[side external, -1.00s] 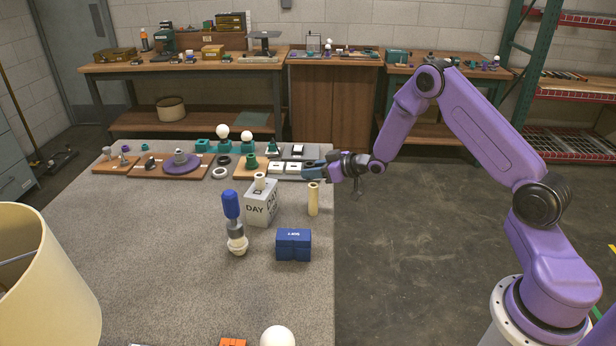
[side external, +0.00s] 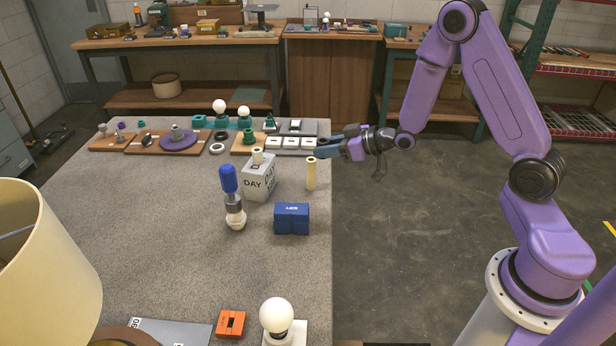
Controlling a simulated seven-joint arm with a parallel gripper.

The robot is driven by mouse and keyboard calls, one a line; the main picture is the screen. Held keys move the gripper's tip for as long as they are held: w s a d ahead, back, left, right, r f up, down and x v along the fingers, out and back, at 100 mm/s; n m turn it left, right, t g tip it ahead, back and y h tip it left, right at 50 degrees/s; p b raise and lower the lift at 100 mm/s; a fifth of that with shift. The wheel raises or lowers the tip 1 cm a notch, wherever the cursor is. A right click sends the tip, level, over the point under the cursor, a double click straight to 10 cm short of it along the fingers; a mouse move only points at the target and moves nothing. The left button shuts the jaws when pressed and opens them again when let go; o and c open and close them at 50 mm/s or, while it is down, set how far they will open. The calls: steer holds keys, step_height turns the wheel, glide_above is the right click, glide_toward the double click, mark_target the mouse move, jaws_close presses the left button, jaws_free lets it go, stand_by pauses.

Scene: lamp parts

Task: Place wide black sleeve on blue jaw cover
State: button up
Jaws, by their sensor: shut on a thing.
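My gripper (side external: 328,151) reaches left from the arm to the table's right edge, its bluish-grey fingers just above and right of a cream tube (side external: 311,175) standing there. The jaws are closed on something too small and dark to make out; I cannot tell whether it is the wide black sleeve. A blue two-part block (side external: 291,219) with a white label, possibly the blue jaw cover, sits on the table nearer the camera, apart from the gripper. A black ring (side external: 221,136) lies among the parts at the back; I cannot tell if it is a sleeve.
A grey DAY block (side external: 259,182) and an upright blue-handled tool (side external: 230,190) stand left of the blue block. White switches (side external: 290,143) and bulb parts line the back. A bulb (side external: 276,315), orange block (side external: 231,323) and lampshade (side external: 40,270) are in front. The centre-left grey tabletop is bare.

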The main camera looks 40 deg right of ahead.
mark_target(297, 209)
steer(key=s+a+r+n+g+y, duration=0.1)
steer(key=s+a+n+g+y, duration=0.2)
steer(key=a, duration=1.1)
steer(key=shift+t, duration=0.6)
steer(key=shift+s+d+f, duration=0.1)
steer(key=shift+s+f, duration=0.05)
steer(key=shift+f, duration=1.05)
steer(key=shift+s+f, duration=0.15)
steer(key=shift+f, duration=1.1)
steer(key=shift+s+d+f, duration=0.1)
steer(key=shift+s+f, duration=0.05)
steer(key=shift+f, duration=1.05)
steer(key=shift+f, duration=0.2)
steer(key=o, duration=1)
steer(key=shift+r, duration=0.1)
steer(key=shift+s+r, duration=0.1)
steer(key=shift+r, duration=0.05)
steer(key=v, duration=1.1)
steer(key=shift+s+d+r, duration=0.15)
steer(key=shift+s+d, duration=0.1)
steer(key=shift+d, duration=0.05)
